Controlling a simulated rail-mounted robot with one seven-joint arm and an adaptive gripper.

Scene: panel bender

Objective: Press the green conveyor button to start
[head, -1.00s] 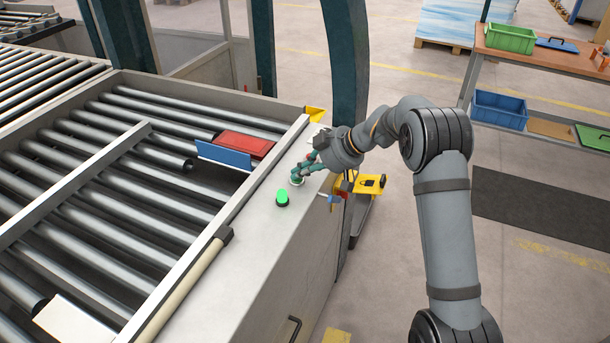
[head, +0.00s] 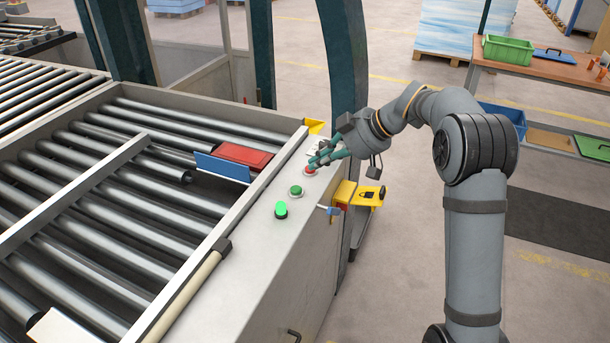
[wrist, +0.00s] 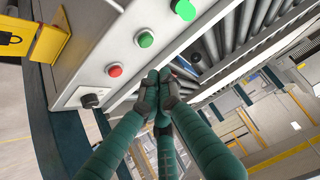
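The side panel holds a green button in a pale ring (head: 296,190), also in the wrist view (wrist: 145,39). Nearer the camera is a bright green, lit-looking dome (head: 281,209), at the top edge of the wrist view (wrist: 184,8). Beyond the green button is a red button (head: 310,170), seen clear in the wrist view (wrist: 114,71). My gripper (head: 313,162) is by the red button in the head view. Its teal fingers meet at the tips (wrist: 158,86), empty. They are apart from the green button; contact with the panel cannot be told.
A black knob (wrist: 90,101) sits beyond the red button. A yellow bracket with a padlock (head: 358,194) sticks out from the panel's side. The roller conveyor (head: 90,190) lies left, with a red box (head: 243,154) and blue plate (head: 222,167).

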